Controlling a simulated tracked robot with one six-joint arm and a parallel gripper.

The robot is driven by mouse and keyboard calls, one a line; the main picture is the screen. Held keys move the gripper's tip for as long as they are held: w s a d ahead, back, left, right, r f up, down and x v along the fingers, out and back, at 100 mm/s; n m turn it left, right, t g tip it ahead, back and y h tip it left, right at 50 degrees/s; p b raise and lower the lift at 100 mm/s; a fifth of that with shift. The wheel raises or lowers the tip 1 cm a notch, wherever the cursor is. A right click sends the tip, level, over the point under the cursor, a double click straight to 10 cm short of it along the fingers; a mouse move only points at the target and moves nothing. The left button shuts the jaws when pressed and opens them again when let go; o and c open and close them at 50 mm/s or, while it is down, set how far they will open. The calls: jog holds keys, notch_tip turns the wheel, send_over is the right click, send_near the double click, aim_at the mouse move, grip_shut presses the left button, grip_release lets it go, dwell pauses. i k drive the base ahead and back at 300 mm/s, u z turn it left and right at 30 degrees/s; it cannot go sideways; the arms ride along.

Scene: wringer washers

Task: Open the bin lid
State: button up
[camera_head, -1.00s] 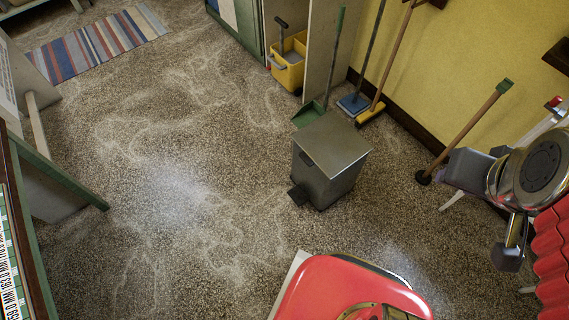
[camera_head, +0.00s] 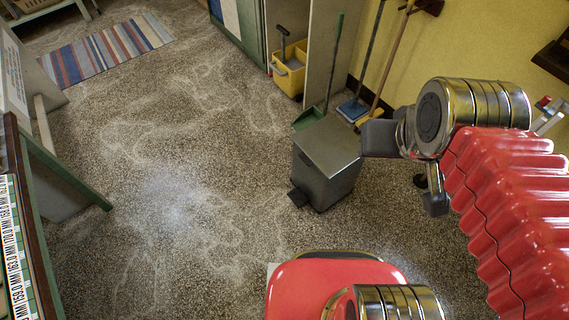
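The grey metal pedal bin (camera_head: 322,183) stands upright on the speckled floor near the middle of the view. Its flat square lid (camera_head: 328,143) is shut. A dark pedal (camera_head: 297,198) sticks out low on its left side. My gripper (camera_head: 407,172) is at the right, with its two dark finger pads visibly apart and nothing seen between them. One pad overlaps the bin's upper right edge in the picture; whether it touches the bin I cannot tell.
Behind the bin are a green dustpan (camera_head: 308,119), a blue mop (camera_head: 352,107), a broom by the yellow wall and a yellow bucket (camera_head: 290,72). A striped rug (camera_head: 105,50) lies at the back left. Floor left of the bin is clear.

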aim_at(328, 143)
jog(key=u, duration=2.05)
jog(key=i, duration=1)
